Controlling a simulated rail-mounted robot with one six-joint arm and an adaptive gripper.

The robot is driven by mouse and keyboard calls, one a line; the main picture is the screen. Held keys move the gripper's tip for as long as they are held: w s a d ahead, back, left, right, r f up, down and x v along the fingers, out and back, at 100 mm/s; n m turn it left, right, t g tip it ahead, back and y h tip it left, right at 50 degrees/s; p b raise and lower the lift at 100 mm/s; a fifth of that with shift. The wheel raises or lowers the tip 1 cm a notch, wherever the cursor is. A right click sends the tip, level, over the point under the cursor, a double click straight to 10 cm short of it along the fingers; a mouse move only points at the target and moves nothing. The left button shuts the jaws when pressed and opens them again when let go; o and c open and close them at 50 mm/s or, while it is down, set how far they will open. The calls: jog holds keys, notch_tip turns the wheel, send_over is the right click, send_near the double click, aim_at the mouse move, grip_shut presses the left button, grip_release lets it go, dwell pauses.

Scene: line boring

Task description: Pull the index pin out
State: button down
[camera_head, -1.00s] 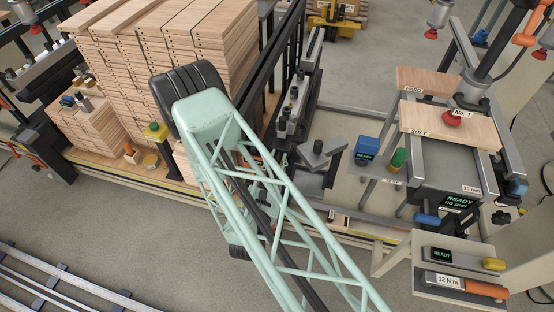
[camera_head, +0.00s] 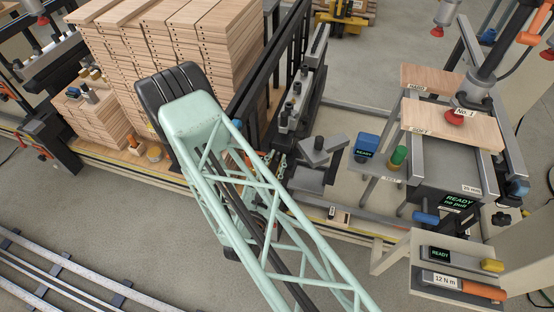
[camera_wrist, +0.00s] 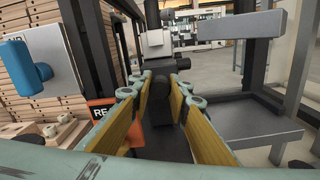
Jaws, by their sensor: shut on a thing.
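My gripper (camera_wrist: 162,100) shows in the wrist view as two green fingers with yellow pads. They are closed on the sides of a dark, upright, knob-like part, which I take to be the index pin (camera_wrist: 161,84). Its lower end is lost in shadow, so I cannot tell how deep it sits. In the head view my green lattice arm hides most of the gripper and the pin.
In the wrist view a grey plate (camera_wrist: 236,120) lies close on the right under a grey block (camera_wrist: 233,24). An orange sign (camera_wrist: 102,112) and a blue-knobbed panel (camera_wrist: 38,75) are on the left. In the head view, stacked boards (camera_head: 170,60) stand behind my arm.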

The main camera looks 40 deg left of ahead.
jog(key=c, duration=2.4)
grip_release()
jog(key=shift+s, duration=0.15)
jog(key=shift+s+d, duration=0.1)
jog(key=shift+v, duration=5.85)
jog(key=shift+r, duration=0.1)
